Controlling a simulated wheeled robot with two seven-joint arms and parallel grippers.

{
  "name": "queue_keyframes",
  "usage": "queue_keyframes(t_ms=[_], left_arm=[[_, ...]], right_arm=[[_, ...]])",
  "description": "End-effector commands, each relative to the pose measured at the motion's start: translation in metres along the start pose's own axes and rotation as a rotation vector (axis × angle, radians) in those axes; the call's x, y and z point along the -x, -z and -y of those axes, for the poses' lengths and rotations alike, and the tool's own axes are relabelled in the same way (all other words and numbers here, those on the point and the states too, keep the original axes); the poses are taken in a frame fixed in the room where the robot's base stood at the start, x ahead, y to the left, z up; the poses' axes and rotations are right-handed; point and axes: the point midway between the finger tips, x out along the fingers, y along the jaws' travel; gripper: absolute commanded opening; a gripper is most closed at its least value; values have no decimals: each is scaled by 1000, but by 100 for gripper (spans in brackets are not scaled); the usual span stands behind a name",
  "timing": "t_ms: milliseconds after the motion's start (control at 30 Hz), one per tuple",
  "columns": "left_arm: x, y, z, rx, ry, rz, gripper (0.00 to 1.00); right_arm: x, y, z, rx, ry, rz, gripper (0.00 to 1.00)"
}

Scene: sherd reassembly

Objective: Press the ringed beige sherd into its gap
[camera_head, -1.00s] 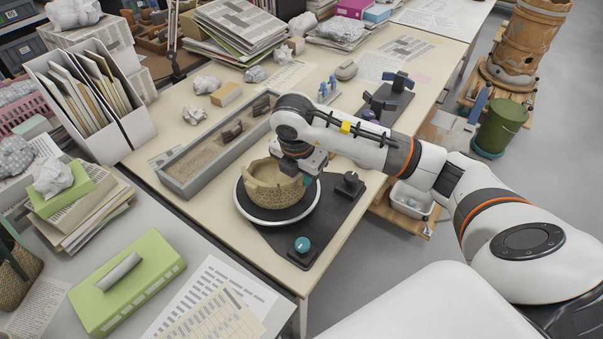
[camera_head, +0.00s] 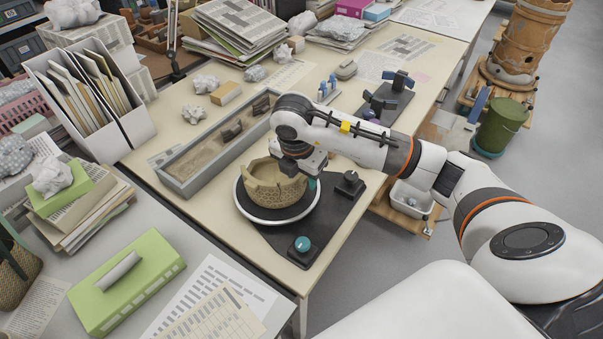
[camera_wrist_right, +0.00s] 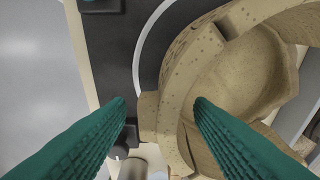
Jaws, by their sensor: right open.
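The beige bowl (camera_head: 270,187), built from sherds with a jagged rim and a patterned outer wall, stands on a round turntable (camera_head: 248,213). My right gripper (camera_head: 313,182) is at the bowl's right side, partly hidden by its own wrist. In the right wrist view its two teal fingers (camera_wrist_right: 159,101) are apart, one outside the bowl wall and one over the bowl's inside (camera_wrist_right: 245,75). A small beige piece (camera_wrist_right: 148,116) shows between them against the wall; I cannot tell whether it is the ringed sherd or how it is seated. My left gripper is not in view.
The turntable's dark base carries a teal knob (camera_head: 302,244) and a black knob (camera_head: 351,178). A grey sand tray (camera_head: 181,187) with dark sherds lies behind the bowl. A dark stand (camera_head: 388,98) is farther back. Open tabletop lies left of the turntable.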

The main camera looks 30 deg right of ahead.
Motion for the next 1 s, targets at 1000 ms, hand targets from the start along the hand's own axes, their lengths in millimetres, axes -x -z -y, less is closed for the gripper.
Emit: queue_keyframes(t_ms=[1000], left_arm=[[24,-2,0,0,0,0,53]], right_arm=[[120,0,0,0,-1,1,48]])
